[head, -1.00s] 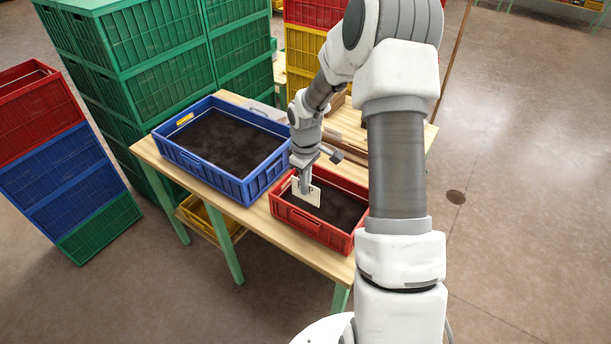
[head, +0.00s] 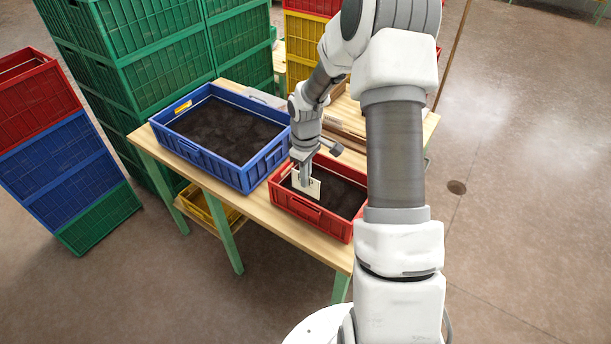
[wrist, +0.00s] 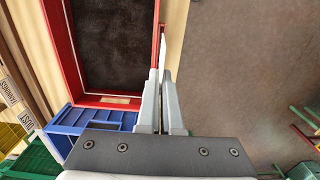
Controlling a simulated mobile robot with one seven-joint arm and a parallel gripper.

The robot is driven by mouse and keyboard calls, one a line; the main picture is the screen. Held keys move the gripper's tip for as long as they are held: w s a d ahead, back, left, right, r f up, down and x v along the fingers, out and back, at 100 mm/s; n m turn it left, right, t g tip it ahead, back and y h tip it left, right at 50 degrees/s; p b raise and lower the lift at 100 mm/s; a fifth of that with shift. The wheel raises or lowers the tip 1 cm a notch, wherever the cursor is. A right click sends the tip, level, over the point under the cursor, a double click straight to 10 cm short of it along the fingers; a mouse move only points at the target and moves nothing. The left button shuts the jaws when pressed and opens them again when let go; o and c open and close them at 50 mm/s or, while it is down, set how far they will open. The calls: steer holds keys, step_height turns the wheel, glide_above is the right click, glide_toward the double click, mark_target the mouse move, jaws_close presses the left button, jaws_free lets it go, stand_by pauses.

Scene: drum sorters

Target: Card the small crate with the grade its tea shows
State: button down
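The small red crate (head: 313,213) stands on the wooden table with dark tea (head: 340,193) in it; it also shows in the wrist view (wrist: 108,102). My gripper (head: 305,180) is over the crate's near long side, its fingers (wrist: 162,80) pointing down. It is shut on a pale card (head: 299,184), which is upright. Part of the lettering is hidden by the fingers; a "P" shows. In the wrist view the card (wrist: 164,48) is nearly edge-on beside the crate's red wall; I cannot tell whether it touches the wall.
A larger blue crate (head: 247,181) of dark tea stands to the left on the table (head: 262,208). Lettered cards or labels, one reading "DUST" (wrist: 28,122), lie at the left of the wrist view. Stacks of green (head: 150,60) and red and blue crates stand behind and left.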

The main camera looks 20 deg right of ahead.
steer(key=shift+f+b, duration=1.85)
steer(key=shift+f, duration=0.7)
steer(key=shift+f+b, duration=1.25)
steer(key=shift+f, duration=0.2)
stand_by(0.3)
steer(key=c, duration=1)
jaws_free()
steer(key=shift+r, duration=0.15)
steer(key=shift+r+p, duration=2)
steer(key=shift+r, duration=0.9)
